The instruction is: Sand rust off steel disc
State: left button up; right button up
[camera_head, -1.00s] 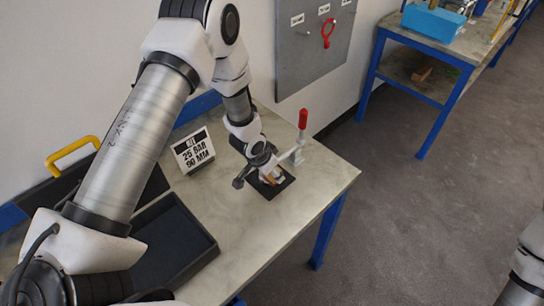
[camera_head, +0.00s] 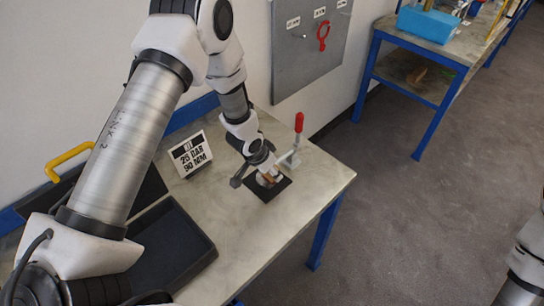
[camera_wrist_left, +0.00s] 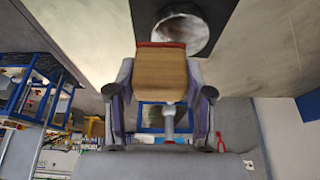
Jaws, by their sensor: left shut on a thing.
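My left gripper (camera_wrist_left: 163,72) is shut on a wooden sanding block (camera_wrist_left: 160,75) with a thin red layer along its far face. In the head view the left gripper (camera_head: 265,175) is low over a black mat (camera_head: 272,192) on the bench. The gripper and block mostly hide the disc in the head view. I cannot tell whether the block touches it. My right gripper is out of view; only part of that arm shows at lower right.
A toggle clamp with a red handle (camera_head: 299,122) stands just behind the mat. A sign (camera_head: 190,153) and an empty dark tray (camera_head: 208,247) are to the left. The bench's front right is clear. A second blue-legged bench (camera_head: 425,50) stands at the back right.

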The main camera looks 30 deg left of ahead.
pick_arm(q)
jog(key=shift+a+r+p, duration=0.2)
jog(key=shift+r+p, duration=0.35)
jog(key=shift+r, duration=0.3)
jog(key=shift+s+d+r+p, duration=0.1)
jog(key=shift+d+r+p, duration=0.05)
jog(key=shift+r+p, duration=0.4)
jog(key=shift+d+r+p, duration=0.1)
jog(key=shift+r+p, duration=0.2)
jog(key=shift+r, duration=0.4)
jog(key=shift+r+p, duration=0.3)
jog(key=shift+r, duration=0.05)
jog(key=shift+a+r, duration=0.15)
jog(key=shift+r, duration=0.2)
